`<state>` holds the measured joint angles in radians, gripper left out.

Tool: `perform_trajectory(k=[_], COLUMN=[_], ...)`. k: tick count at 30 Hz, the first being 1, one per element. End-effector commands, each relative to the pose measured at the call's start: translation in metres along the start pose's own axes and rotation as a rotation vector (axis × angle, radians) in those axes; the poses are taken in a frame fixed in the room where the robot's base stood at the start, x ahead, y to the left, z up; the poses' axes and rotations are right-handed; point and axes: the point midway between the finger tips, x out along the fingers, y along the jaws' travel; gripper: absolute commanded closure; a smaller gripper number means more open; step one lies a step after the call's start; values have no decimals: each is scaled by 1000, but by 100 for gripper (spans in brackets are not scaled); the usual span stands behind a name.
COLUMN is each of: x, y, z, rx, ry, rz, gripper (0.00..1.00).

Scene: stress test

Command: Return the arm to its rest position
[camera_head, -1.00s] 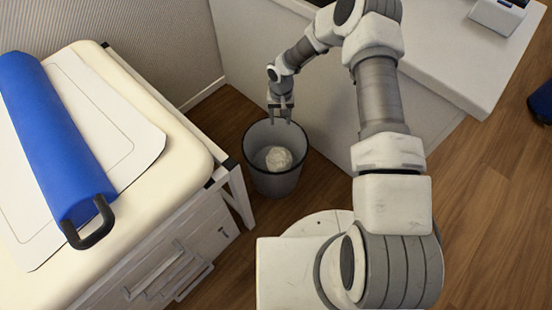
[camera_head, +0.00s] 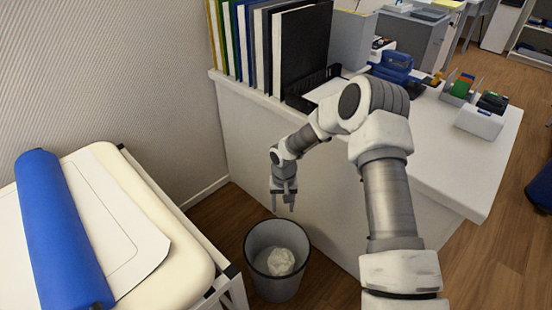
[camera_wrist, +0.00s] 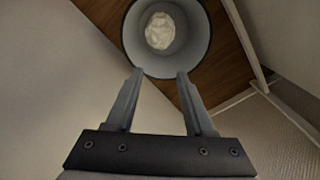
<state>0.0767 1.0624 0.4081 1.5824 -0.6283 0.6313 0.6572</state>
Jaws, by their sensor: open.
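My gripper (camera_head: 283,206) hangs at the end of my bent arm, above the grey waste bin and a little behind it in the head view. Its fingers point down, apart, with nothing between them; the wrist view also shows the empty open fingers (camera_wrist: 160,85). The grey bin (camera_head: 277,294) stands upright on the floor beside the white desk. A crumpled white ball (camera_head: 281,262) lies inside the bin; it also shows in the wrist view (camera_wrist: 160,31).
A padded bench (camera_head: 150,222) with a blue roll (camera_head: 62,235) stands at the left. The white desk (camera_head: 450,165) at the right carries upright folders (camera_head: 300,45), a blue hole punch (camera_head: 393,66) and small holders.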

Motion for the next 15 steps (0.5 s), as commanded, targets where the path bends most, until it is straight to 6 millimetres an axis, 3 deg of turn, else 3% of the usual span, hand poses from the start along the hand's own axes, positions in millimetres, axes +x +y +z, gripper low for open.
perform_trajectory(k=[4,7,15], x=[-4,-20,-114], y=[1,5,32], z=[-1,-2,3], rx=[-1,-8,-39], ry=[4,16,83], rz=[2,13,75], gripper=[47,47,47])
